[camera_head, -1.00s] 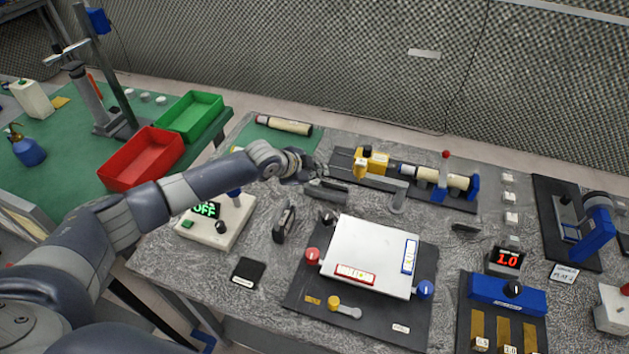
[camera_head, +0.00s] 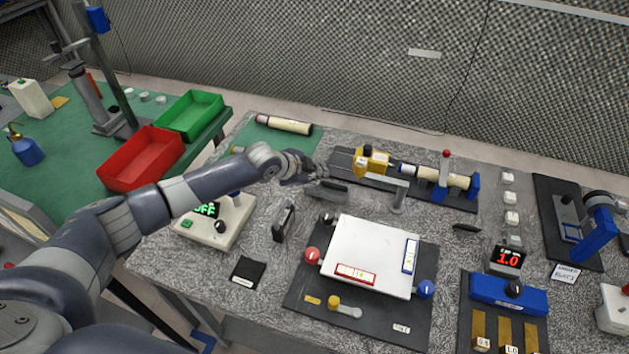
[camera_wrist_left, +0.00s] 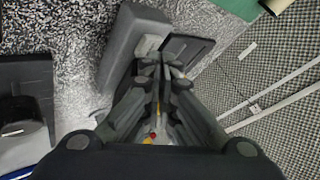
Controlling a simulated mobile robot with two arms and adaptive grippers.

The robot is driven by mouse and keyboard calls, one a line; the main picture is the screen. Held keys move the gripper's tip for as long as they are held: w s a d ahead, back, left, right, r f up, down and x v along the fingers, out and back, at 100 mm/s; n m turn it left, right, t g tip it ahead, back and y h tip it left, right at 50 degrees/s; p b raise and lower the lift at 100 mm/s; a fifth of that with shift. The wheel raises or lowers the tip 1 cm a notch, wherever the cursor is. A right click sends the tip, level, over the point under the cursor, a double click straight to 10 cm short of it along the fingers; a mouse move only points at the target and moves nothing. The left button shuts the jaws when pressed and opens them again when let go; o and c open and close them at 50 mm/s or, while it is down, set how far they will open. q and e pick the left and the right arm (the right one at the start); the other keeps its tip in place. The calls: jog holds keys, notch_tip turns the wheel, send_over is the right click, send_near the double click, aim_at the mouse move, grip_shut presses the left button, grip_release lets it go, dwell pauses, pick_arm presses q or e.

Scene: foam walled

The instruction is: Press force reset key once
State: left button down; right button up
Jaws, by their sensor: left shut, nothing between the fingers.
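My left gripper (camera_head: 314,172) reaches over the back of the grey table. It is shut and empty, beside a dark grey block (camera_head: 327,191) and the left end of the black rail plate (camera_head: 342,160). In the left wrist view the closed fingers (camera_wrist_left: 164,68) point at a grey block (camera_wrist_left: 132,48) with a small pale part (camera_wrist_left: 147,45) at its side. I cannot tell whether the tips touch it. No key is readably labelled force reset. Several small white keys (camera_head: 510,198) stand in a column right of the rail. My right gripper is not in view.
A yellow carriage (camera_head: 371,162) and a cylinder (camera_head: 447,180) lie on the rail. A white panel (camera_head: 371,255) on a black base sits in front. A box reading OFF (camera_head: 224,226) stands left, a red 1.0 display (camera_head: 507,258) right. Patterned walls rise behind.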

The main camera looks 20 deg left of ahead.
pick_arm(q)
jog(key=shift+f+b, duration=0.35)
jog(key=shift+f, duration=0.1)
dwell(0.6)
jog(key=shift+s+f, duration=0.3)
jog(key=shift+f, duration=0.2)
dwell(0.4)
jog(key=shift+w+r+p, duration=0.15)
jog(key=shift+r+p, duration=0.5)
jog(key=shift+r, duration=0.55)
